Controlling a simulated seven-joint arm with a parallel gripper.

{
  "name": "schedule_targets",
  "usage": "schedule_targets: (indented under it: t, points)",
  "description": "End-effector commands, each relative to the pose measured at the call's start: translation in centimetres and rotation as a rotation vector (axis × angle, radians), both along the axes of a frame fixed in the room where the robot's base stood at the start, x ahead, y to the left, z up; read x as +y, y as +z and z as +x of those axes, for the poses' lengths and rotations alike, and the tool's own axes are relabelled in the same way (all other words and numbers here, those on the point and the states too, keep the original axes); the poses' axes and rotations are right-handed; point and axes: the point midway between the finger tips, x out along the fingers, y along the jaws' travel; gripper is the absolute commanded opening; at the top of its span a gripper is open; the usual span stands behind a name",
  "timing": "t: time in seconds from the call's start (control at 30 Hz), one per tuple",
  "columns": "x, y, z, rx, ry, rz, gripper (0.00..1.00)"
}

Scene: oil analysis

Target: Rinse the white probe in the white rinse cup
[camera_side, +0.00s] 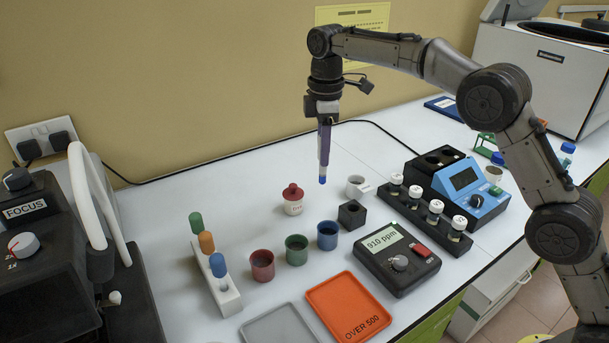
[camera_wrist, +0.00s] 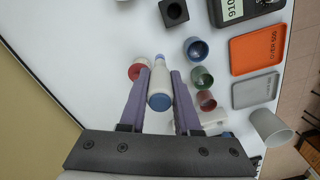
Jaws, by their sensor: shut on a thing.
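My gripper (camera_side: 324,140) points down, held above the bench in the side view, its purple fingers shut on the white probe. In the wrist view my gripper (camera_wrist: 161,90) has a finger on each side of the white probe (camera_wrist: 159,82), which has a blue near end and a blue tip. In the side view only its blue tip (camera_side: 322,180) shows clearly, in the air above the bench. A small white cup (camera_side: 356,186) stands right of and below the tip. The wrist view shows a larger pale cup (camera_wrist: 270,128) at lower right; I cannot tell which is the rinse cup.
A red-capped white bottle (camera_side: 293,200) stands near the tip. Red (camera_side: 262,265), green (camera_side: 296,249) and blue (camera_side: 327,235) cups, a black block (camera_side: 352,214), a meter (camera_side: 397,258) and vials in a rack (camera_side: 424,222) crowd the bench. The back left bench is clear.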

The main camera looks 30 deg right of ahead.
Motion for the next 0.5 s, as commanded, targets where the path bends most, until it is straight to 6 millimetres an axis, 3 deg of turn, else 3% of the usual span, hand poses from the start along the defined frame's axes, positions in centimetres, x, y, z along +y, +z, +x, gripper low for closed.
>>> schedule_targets:
  t: [0.03,0.2,0.33,0.5]
  points:
    - [-2.4,-0.2,1.0,-0.001,-0.048,0.000,0.00]
    - [-8.5,-0.8,2.7,-0.004,-0.158,0.001,0.00]
    - [-11.4,-1.5,3.2,-0.002,-0.210,0.000,0.00]
    - [-13.1,-2.2,3.2,0.006,-0.238,0.000,0.00]
